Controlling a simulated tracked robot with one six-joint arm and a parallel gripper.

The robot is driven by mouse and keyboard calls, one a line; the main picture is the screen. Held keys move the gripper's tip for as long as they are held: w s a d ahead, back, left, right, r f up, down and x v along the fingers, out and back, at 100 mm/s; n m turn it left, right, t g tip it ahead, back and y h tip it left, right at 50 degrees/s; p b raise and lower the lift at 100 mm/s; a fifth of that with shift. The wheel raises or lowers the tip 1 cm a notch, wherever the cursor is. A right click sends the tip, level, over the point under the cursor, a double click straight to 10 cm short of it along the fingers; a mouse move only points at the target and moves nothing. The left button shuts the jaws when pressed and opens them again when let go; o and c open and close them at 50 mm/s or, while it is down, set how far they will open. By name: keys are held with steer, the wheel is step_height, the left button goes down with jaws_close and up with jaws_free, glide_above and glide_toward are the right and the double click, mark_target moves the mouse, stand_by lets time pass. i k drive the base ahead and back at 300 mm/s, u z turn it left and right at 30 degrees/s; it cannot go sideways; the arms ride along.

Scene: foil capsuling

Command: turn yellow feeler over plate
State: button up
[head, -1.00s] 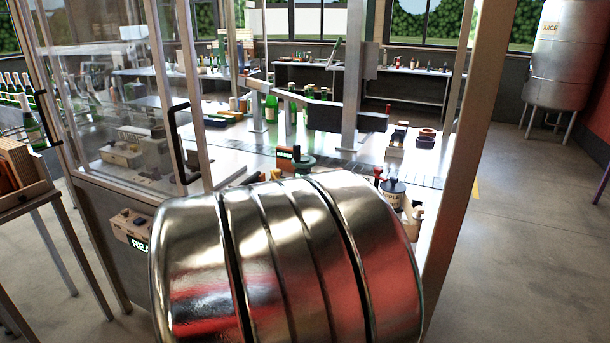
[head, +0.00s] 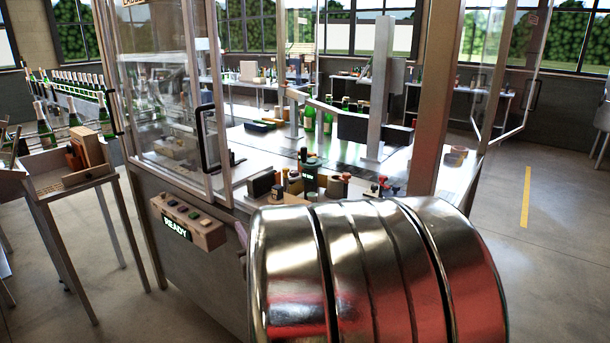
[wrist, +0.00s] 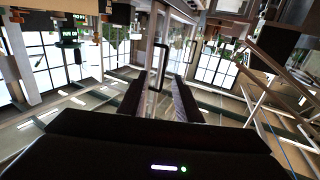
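I cannot pick out a yellow feeler or its plate in either view; the small parts on the machine's table are too small to tell apart, and my shiny arm hides part of the near side. My gripper (wrist: 160,84) shows in the wrist view with its two dark fingers apart and nothing between them. It appears to be away from any surface, with a metal door handle (wrist: 158,62) seen beyond the fingers. The gripper does not show in the head view.
The glazed machine's table (head: 260,150) carries green bottles (head: 309,118), a dark block on a grey post (head: 361,128) and several small parts with red or orange tops (head: 384,186). A READY button box (head: 187,219) juts from its front. A bottle stand (head: 80,177) is left. Floor is clear at right.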

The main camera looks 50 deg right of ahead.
mark_target(285, 170)
steer(key=k, duration=0.25)
steer(key=z, duration=0.65)
steer(key=i, duration=1.25)
steer(key=u, duration=0.1)
